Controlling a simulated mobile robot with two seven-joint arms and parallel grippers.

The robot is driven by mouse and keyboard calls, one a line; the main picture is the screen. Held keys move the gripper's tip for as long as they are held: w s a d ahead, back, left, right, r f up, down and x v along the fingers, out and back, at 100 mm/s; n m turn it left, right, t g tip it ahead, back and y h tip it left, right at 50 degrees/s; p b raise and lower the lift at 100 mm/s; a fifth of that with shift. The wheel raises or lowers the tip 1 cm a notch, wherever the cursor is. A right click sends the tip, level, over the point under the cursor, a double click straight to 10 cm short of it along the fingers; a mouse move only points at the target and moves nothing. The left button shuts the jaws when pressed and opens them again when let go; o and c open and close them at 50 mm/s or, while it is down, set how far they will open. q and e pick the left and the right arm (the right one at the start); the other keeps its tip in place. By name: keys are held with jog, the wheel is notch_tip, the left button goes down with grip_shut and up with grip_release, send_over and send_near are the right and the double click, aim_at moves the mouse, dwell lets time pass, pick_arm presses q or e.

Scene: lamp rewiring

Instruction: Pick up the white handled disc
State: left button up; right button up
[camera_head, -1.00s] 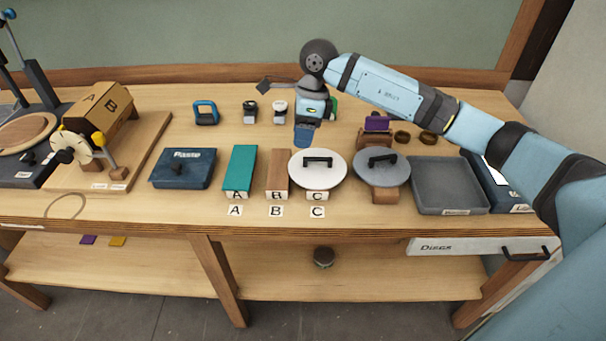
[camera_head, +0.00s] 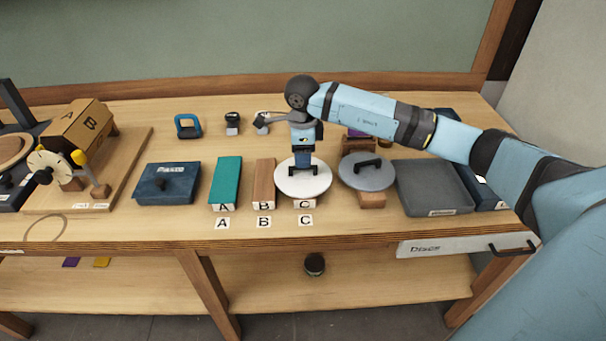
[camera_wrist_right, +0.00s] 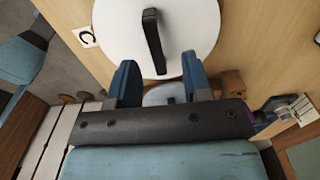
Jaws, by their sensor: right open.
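The white handled disc (camera_head: 303,187) lies on the block by the C label. Its black bar handle (camera_wrist_right: 154,42) stands up across the disc in the right wrist view, where the white disc (camera_wrist_right: 195,32) fills the upper middle. My right gripper (camera_head: 303,168) is above the far part of the disc in the head view and hides part of the handle. In the wrist view its two blue fingers (camera_wrist_right: 160,78) are spread apart, with the near end of the handle between and ahead of them. Nothing is held. My left gripper is not in view.
A grey handled disc (camera_head: 367,178) lies just right of the white one on a wooden block. A teal block (camera_head: 225,184) and a brown block (camera_head: 264,178) stand to the left. A grey tray (camera_head: 456,208) is farther right. A blue lidded box (camera_head: 167,197) is at left.

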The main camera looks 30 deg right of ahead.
aim_at(303, 172)
jog(key=f, duration=0.4)
jog(key=shift+s+f, duration=0.15)
jog(key=shift+s, duration=0.1)
grip_shut()
jog(key=shift+r, duration=0.2)
